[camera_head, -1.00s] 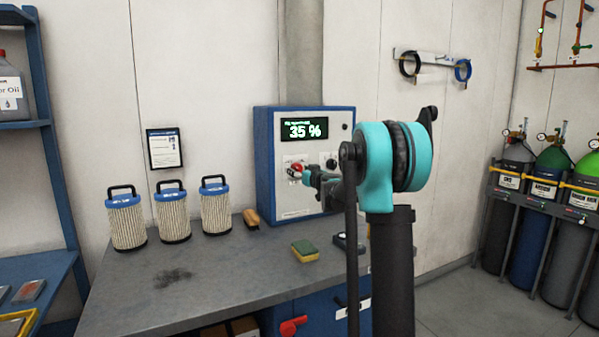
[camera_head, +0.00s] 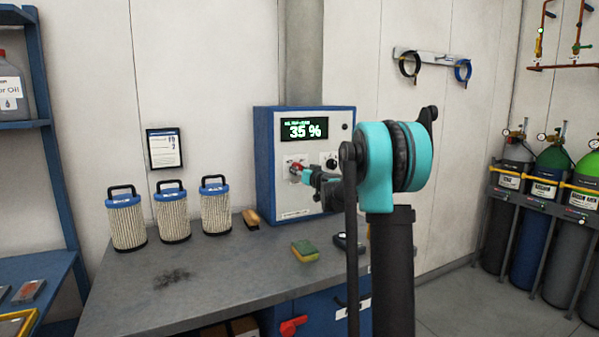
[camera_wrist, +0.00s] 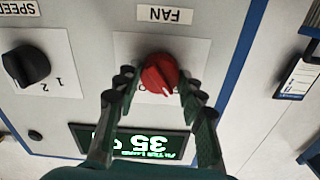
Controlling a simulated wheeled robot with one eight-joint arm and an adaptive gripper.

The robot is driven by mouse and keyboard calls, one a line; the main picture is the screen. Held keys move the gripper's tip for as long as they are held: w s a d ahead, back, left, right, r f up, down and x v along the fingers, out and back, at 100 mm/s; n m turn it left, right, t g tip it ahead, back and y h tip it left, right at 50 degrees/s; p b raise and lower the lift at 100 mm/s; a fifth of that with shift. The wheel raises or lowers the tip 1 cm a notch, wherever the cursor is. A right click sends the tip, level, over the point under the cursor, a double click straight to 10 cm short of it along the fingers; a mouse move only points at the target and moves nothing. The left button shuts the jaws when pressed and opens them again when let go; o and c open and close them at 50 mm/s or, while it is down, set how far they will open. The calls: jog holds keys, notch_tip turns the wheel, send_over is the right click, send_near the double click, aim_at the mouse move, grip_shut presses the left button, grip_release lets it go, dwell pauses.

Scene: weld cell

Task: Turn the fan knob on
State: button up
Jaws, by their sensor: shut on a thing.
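The red fan knob (camera_head: 296,167) is on the front of the blue-edged control box (camera_head: 265,165) on the workbench. In the wrist view, which is upside down, the red knob (camera_wrist: 159,74) sits on a white plate under the FAN label (camera_wrist: 165,14). My gripper (camera_head: 303,174) is at the knob, and in the wrist view its two fingers (camera_wrist: 158,80) are shut on the knob's sides. The fingers hide part of the knob's plate markings. The box display (camera_head: 304,129) reads 35 %.
A black SPEED knob (camera_wrist: 26,66) is beside the fan knob. Three filters (camera_head: 172,212), a brush (camera_head: 251,217) and a sponge (camera_head: 305,251) stand or lie on the workbench (camera_head: 200,290). Gas cylinders (camera_head: 545,210) stand at the right.

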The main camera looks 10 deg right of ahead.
jog(key=shift+m, duration=8.1)
jog(key=o, duration=1.2)
jog(key=v, duration=1.2)
